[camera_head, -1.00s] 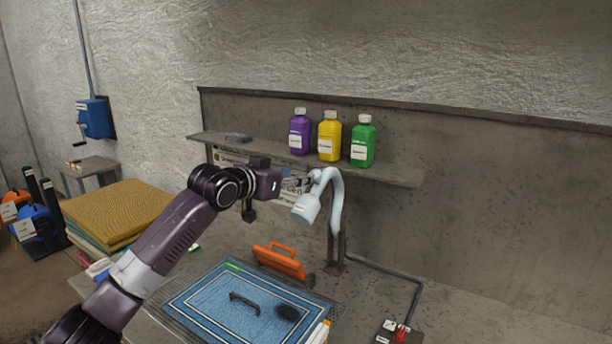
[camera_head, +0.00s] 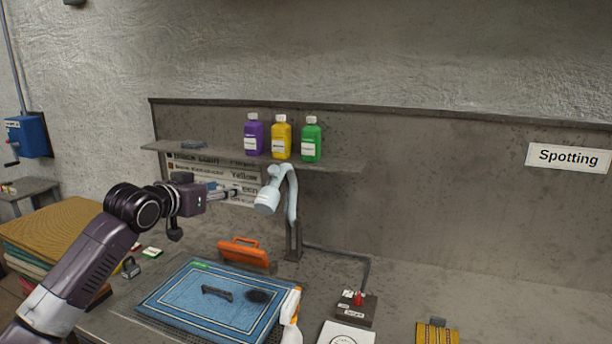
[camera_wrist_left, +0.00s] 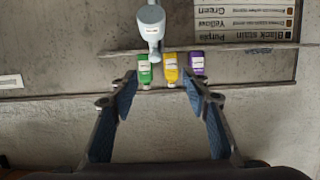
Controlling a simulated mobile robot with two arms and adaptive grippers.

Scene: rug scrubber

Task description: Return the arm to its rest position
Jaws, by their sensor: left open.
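My left gripper (camera_head: 226,192) is raised in front of the back panel, below the shelf, just left of the pale blue lamp-like nozzle (camera_head: 268,197) on its curved arm. In the left wrist view its two fingers (camera_wrist_left: 160,92) stand wide apart with nothing between them. The nozzle head also shows in the left wrist view (camera_wrist_left: 151,20), beyond the fingers; touching contact is not visible. My right gripper is not in view.
A shelf (camera_head: 340,167) holds purple (camera_head: 253,135), yellow (camera_head: 281,138) and green (camera_head: 311,140) bottles. Folded rugs (camera_head: 50,232) are stacked at left.

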